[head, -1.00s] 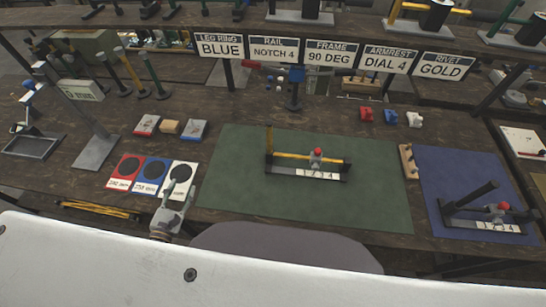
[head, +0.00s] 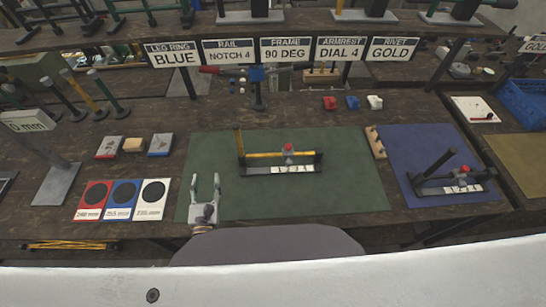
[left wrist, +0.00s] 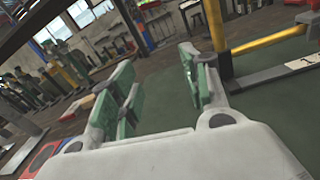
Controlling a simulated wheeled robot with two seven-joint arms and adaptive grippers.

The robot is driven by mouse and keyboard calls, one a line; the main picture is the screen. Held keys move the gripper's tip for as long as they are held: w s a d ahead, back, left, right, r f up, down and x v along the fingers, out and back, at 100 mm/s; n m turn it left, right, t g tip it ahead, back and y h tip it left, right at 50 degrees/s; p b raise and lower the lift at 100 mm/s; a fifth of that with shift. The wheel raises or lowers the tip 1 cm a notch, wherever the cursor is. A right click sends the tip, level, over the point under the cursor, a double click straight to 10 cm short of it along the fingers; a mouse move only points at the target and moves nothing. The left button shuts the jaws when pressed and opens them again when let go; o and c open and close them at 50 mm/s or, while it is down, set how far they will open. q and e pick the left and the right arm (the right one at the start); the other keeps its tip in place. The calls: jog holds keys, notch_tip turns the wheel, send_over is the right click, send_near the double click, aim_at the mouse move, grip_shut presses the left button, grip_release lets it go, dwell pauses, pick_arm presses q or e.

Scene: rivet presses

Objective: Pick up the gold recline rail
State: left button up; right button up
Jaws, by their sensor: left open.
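The gold bar (head: 264,155) lies level on a dark fixture on the green mat, beside a gold upright post (head: 239,141). A red-topped grey part (head: 288,150) sits on the fixture, and a white numbered strip (head: 293,169) runs along its front. I cannot tell for sure which gold piece is the recline rail. My left gripper (head: 205,186) is open and empty over the mat's front left, left of and nearer than the fixture. In the left wrist view the gold bar (left wrist: 262,41) and post (left wrist: 215,24) show beyond the right finger, apart from it. My right gripper is not in view.
The green mat (head: 330,195) has free room in front of the fixture. A blue mat (head: 415,145) with a similar dark fixture (head: 448,180) lies right. Three marked cards (head: 122,199) lie left. Signs (head: 286,50) stand behind. A grey chair back (head: 268,244) is at the front edge.

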pick_arm(q)
jog(key=h, duration=0.1)
send_near(237, 138)
jog(key=shift+s+d+f+n, duration=0.4)
jog(key=shift+s+d, duration=0.1)
jog(key=shift+s, duration=0.05)
jog(key=shift+w, duration=0.15)
jog(key=shift+w, duration=3.3)
jog(key=shift+a, duration=0.1)
jog(key=shift+w+a+r, duration=0.15)
jog(key=shift+w, duration=0.7)
jog(key=shift+w+a+r, duration=0.1)
jog(key=shift+w+a, duration=0.05)
jog(key=shift+w, duration=1.6)
jog(key=shift+c, duration=0.2)
